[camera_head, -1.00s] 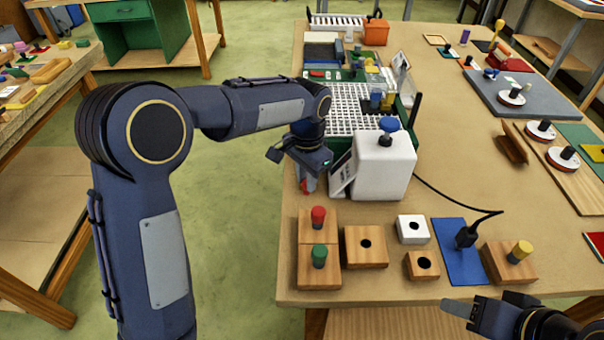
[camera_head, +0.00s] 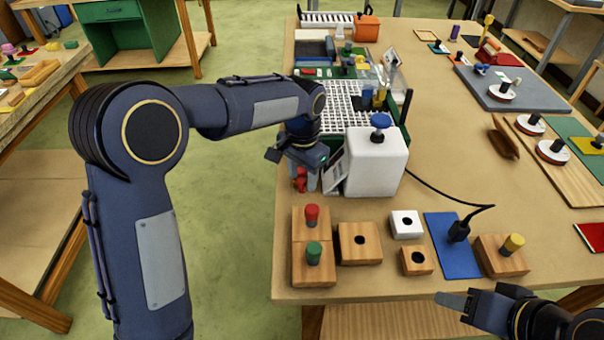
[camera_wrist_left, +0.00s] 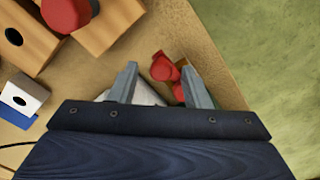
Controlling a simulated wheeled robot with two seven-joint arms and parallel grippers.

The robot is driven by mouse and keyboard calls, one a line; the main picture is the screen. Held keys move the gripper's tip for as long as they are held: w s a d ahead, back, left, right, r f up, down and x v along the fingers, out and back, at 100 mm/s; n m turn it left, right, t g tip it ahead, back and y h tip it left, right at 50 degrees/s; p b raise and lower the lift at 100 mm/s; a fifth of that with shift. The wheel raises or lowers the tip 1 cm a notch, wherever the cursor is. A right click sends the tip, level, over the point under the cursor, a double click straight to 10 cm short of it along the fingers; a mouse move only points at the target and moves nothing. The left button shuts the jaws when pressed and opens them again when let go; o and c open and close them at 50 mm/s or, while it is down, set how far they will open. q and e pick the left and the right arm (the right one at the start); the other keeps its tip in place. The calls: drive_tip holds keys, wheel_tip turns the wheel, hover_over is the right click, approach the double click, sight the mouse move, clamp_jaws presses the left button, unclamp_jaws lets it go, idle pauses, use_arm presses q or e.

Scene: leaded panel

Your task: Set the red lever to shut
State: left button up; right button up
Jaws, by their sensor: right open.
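The red lever (camera_head: 300,180) is low on the left side of the white box (camera_head: 376,162), near the table's left edge. My left gripper (camera_head: 307,178) points down over it and partly hides it. In the left wrist view the two grey fingers (camera_wrist_left: 160,84) are spread apart, with the red lever (camera_wrist_left: 163,68) showing in the gap between their tips. I cannot tell whether a finger touches it, nor which way the lever is set. My right gripper (camera_head: 456,302) is open and empty at the table's front edge.
Wooden blocks with a red knob (camera_head: 311,214) and a green knob (camera_head: 314,252) stand in front of the left gripper. A blue mat (camera_head: 452,246) with a black plug lies to their right. A green tray with a white grid (camera_head: 355,105) is behind the box.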

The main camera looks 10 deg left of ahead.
sight(302, 179)
use_arm(q)
drive_tip(key=shift+r, duration=3.9)
drive_tip(key=shift+a, duration=0.1)
drive_tip(key=s+a+r+n+t+h, duration=0.2)
drive_tip(key=s+a+r+n+h, duration=0.15)
drive_tip(key=s+a, duration=0.8)
drive_tip(key=s+f+n+t, duration=0.1)
drive_tip(key=s+f+n, duration=0.1)
drive_tip(key=s, duration=0.5)
drive_tip(key=s+f+n+t, duration=0.2)
drive_tip(key=s+f+n, duration=0.1)
drive_tip(key=s, duration=0.5)
drive_tip(key=shift+s+d+f+t, duration=0.2)
drive_tip(key=shift+d+f+t, duration=0.15)
drive_tip(key=shift+f, duration=0.55)
